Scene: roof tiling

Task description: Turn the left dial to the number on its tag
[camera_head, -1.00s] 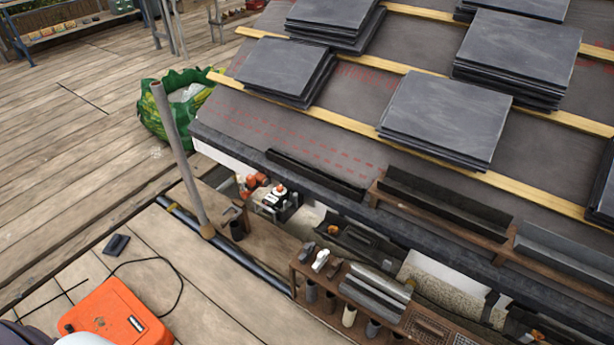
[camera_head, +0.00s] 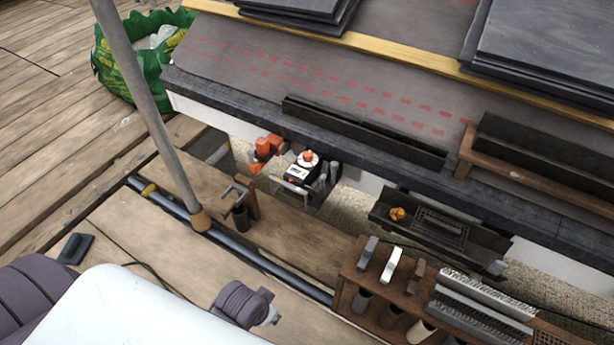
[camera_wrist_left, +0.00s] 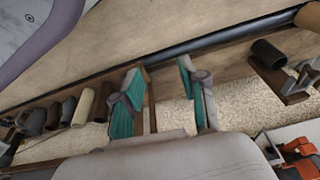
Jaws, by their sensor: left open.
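A small black-and-white unit (camera_head: 298,175) with a round white dial and an orange knob (camera_head: 307,156) sits below the roof edge in the head view. A pale label shows on its front, but its number is too small to read. Another small orange piece (camera_head: 397,213) lies on a black tray to the right; I cannot tell if it is a dial. My left gripper (camera_wrist_left: 160,95) is open and empty in the left wrist view, its teal pads apart above the wooden rack and gravel. I cannot make out its fingers in the head view. My right gripper is not in view.
A grey upright pole (camera_head: 150,110) stands left of the unit. An orange tool (camera_head: 265,152) is beside the unit. A wooden rack (camera_head: 345,300) with cylinders and metal pieces stands at lower right. Slate stacks (camera_head: 550,45) lie on the roof. Boards at left are mostly clear.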

